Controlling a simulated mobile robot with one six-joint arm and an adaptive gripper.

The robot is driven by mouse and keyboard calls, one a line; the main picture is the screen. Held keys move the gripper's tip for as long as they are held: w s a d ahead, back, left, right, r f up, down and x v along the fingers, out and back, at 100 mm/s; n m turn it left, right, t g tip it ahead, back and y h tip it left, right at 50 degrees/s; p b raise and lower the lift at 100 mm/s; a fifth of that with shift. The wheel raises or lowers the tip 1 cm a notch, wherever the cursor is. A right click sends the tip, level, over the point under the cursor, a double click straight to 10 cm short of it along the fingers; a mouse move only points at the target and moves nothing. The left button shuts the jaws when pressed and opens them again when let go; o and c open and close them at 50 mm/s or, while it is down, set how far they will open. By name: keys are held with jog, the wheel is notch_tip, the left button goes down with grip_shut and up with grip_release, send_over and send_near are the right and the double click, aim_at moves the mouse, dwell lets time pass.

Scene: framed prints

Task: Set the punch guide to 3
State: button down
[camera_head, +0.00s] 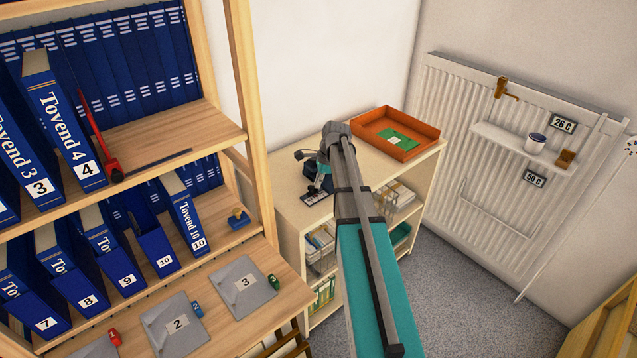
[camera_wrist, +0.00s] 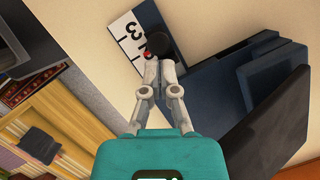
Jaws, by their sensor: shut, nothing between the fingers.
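The dark blue hole punch (camera_head: 314,172) stands on top of the low cabinet, partly behind my arm. Its dark body (camera_wrist: 262,88) fills the right of the wrist view.
An orange tray (camera_head: 427,146) with a green item stands behind on the cabinet top (camera_head: 292,214). A wooden shelf (camera_head: 210,138) of blue binders stands at the left. A white radiator (camera_head: 455,110) with a small shelf is at the right. Open floor (camera_head: 470,300) lies in front.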

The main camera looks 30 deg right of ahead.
jog(key=shift+s+a, duration=0.2)
jog(key=shift+a, duration=0.65)
jog(key=shift+s+a, duration=0.2)
jog(key=shift+a, duration=0.6)
jog(key=shift+d, duration=0.15)
jog(key=shift+s+d+r, duration=0.1)
jog(key=shift+d+r, duration=0.05)
jog(key=shift+d, duration=0.35)
jog(key=d, duration=0.1)
jog(key=p, duration=0.1)
jog(key=d+r, duration=0.1)
jog(key=shift+s+d, duration=0.3)
jog(key=shift+s, duration=0.05)
jog(key=p+v, duration=0.9)
jog(key=shift+d+r, duration=0.2)
jog(key=shift+s, duration=0.1)
jog(key=n+h, duration=0.1)
jog(key=n, duration=0.8)
send_over(307, 198)
jog(key=s+a, duration=0.7)
jog(key=s, duration=0.2)
jog(key=s+a+n+h, duration=0.2)
jog(key=s+a+n, duration=0.7)
jog(key=a+n, duration=0.2)
jog(key=shift+s+a+f+n+g, duration=0.25)
jog(key=shift+s+f+n+g, duration=0.15)
jog(key=shift+f+n, duration=0.1)
